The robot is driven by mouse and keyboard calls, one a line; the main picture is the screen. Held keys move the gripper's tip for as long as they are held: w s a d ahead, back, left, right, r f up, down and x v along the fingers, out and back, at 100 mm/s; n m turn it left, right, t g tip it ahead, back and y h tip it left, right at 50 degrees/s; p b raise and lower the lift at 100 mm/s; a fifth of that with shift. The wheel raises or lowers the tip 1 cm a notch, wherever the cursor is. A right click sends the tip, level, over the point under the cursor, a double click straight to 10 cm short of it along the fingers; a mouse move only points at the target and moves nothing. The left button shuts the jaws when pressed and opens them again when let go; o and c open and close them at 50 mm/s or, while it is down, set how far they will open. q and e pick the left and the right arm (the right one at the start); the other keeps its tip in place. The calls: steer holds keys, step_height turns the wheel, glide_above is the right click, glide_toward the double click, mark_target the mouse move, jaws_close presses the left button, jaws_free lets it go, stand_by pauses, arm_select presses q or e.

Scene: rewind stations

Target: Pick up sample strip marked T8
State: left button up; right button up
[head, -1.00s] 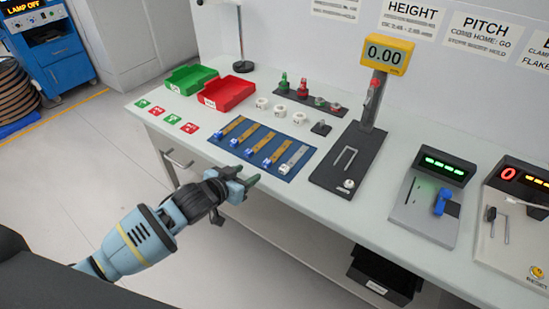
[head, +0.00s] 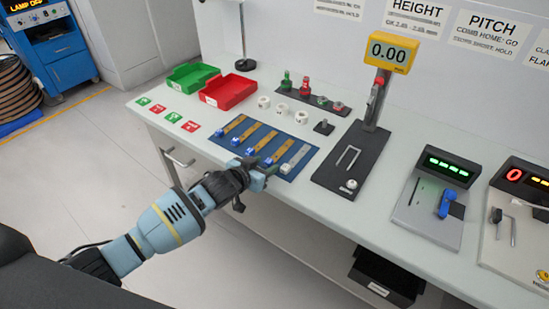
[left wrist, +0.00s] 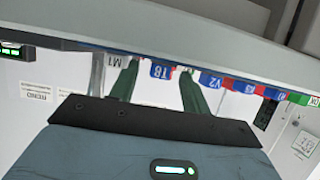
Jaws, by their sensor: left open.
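The T8 strip (head: 280,150) is a brown strip with a blue end, second from the right on the blue mat (head: 307,164). In the left wrist view its blue T8 tag (left wrist: 161,71) shows between my finger tips. My left gripper (head: 267,169) is open and empty at the mat's front edge, by the blue ends of the strips. In the left wrist view its two dark green fingers (left wrist: 160,78) stand on either side of the tag, with a gap to it. In the head view the gripper partly hides the strip's near end. My right gripper is not in view.
The grey M1 strip (head: 296,158) lies right of T8. The V2 tag (left wrist: 210,80) is on T8's other side, with more strips beyond. A dark height gauge base (head: 345,170) stands right of the mat. Red (head: 228,92) and green (head: 190,78) trays stand behind.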

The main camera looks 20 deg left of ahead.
arm_select(q)
jaws_close()
stand_by(0.3)
steer(key=shift+r, duration=0.15)
steer(key=shift+r, duration=0.55)
step_height(320, 180, up, 2)
steer(key=shift+r, duration=0.1)
steer(key=s+a, duration=0.2)
steer(key=s, duration=0.5)
steer(key=s+a+r, duration=0.1)
steer(key=s+a, duration=0.1)
steer(key=s, duration=0.6)
steer(key=shift+s+a+r+p, duration=0.15)
steer(key=shift+a+r+p, duration=0.1)
steer(key=shift+p, duration=0.2)
